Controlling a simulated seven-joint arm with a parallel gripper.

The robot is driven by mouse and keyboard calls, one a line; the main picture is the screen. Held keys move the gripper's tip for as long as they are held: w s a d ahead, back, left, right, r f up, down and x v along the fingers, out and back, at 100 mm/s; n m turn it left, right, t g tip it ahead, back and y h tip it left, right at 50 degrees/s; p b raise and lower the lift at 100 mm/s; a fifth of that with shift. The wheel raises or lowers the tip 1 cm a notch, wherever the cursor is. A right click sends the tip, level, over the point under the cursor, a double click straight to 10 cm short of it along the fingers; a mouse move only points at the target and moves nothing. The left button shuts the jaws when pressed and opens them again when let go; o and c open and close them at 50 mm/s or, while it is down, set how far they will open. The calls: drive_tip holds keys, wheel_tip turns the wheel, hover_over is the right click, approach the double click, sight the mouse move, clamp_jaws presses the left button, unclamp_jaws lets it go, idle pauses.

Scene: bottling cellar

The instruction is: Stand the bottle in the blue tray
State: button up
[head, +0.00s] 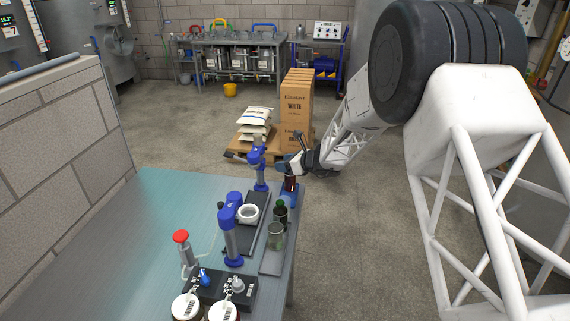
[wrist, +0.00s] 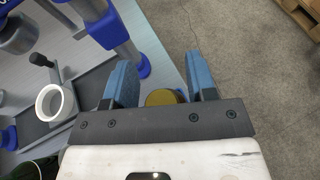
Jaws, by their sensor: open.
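A dark red-brown bottle (head: 291,184) stands upright at the far right corner of the table. Its base is at the blue tray (head: 289,198), of which only a small part shows; it appears to stand in it. My gripper (head: 294,166) is at the top of this bottle. In the wrist view a round gold cap (wrist: 161,97) shows between the two blue fingers of my gripper (wrist: 160,75). The fingers are apart, with gaps beside the cap. The bottle's body and the tray are hidden in the wrist view.
A dark green bottle (head: 280,212) and a clear glass jar (head: 275,236) stand just nearer on the table's right edge. Blue-grey stands (head: 231,230) and a white ring (head: 248,214) are to the left. The left table top (head: 130,250) is clear.

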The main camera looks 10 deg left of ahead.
drive_tip(key=shift+r, duration=0.2)
drive_tip(key=v, duration=1.2)
drive_tip(key=shift+f, duration=0.1)
drive_tip(key=shift+s, duration=0.1)
idle(0.5)
drive_tip(key=s+d+r+n+g+h, duration=0.1)
drive_tip(key=s+d+r+n, duration=0.25)
drive_tip(key=s, duration=0.35)
drive_tip(key=s+d+r+n+g+h, duration=0.1)
drive_tip(key=s+d+r+n+h, duration=0.1)
drive_tip(key=s+r+n, duration=0.45)
drive_tip(key=s+d+r+n+g+h, duration=0.1)
drive_tip(key=s+d+r, duration=0.2)
drive_tip(key=s, duration=0.6)
drive_tip(key=s+d+r+n+h, duration=0.1)
drive_tip(key=s+d+n+h, duration=0.3)
drive_tip(key=s, duration=1)
drive_tip(key=s+d+r+n+h, duration=0.1)
drive_tip(key=s+d+n+h, duration=0.3)
drive_tip(key=s+d+n, duration=0.3)
drive_tip(key=s+d, duration=0.4)
drive_tip(key=s, duration=0.3)
drive_tip(key=shift+r+t+h, duration=0.25)
drive_tip(key=shift+t+h, duration=0.05)
drive_tip(key=shift+d, duration=0.15)
